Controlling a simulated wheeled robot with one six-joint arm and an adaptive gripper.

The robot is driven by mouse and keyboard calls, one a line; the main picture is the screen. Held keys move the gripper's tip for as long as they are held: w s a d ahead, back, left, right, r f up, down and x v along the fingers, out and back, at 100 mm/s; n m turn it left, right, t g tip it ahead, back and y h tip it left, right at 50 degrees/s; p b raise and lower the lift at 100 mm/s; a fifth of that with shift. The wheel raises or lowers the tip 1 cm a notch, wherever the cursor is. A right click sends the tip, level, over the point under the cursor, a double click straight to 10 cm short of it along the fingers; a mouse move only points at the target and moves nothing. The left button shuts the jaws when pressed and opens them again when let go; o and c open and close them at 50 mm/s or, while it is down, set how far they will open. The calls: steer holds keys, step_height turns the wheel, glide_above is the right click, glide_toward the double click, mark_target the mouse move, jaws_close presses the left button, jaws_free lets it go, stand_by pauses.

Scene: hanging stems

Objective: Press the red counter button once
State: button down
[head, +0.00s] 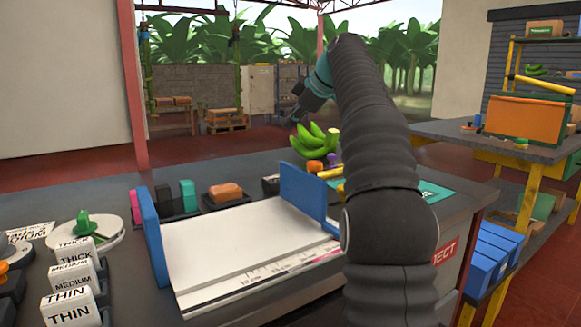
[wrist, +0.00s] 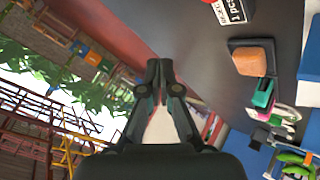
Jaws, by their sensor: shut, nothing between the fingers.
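The counter (wrist: 230,10) is a dark box with a white "1 pcs" label, cut by the top edge of the wrist view. A small red patch (wrist: 208,2) shows at its edge; I cannot tell for sure that it is the button. In the head view a small dark box (head: 270,184) right of the orange sponge appears to be the same counter; no red button can be made out on it. My gripper (head: 297,117) is raised above the bench's far side, apart from the counter. Its fingers (wrist: 159,68) are together and empty in the wrist view.
The orange sponge (head: 226,192) lies on a black tray. A white measuring board (head: 235,250) with blue end walls (head: 303,196) fills the bench front. Green bananas (head: 313,142) show behind, near my arm. Thickness-labelled blocks (head: 72,289) stand at left.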

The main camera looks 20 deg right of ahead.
step_height(320, 180, down, 6)
steer(key=shift+f+b, duration=0.15)
steer(key=shift+b, duration=0.95)
steer(key=shift+d+f+b, duration=0.1)
steer(key=shift+f+b, duration=0.75)
steer(key=shift+f, duration=0.1)
steer(key=shift+f+b, duration=0.3)
steer(key=shift+f, duration=0.1)
steer(key=shift+f+b, duration=0.5)
steer(key=shift+f, duration=0.1)
stand_by(0.7)
steer(key=shift+r, duration=0.1)
steer(key=shift+r+p, duration=0.9)
steer(key=shift+p, duration=0.05)
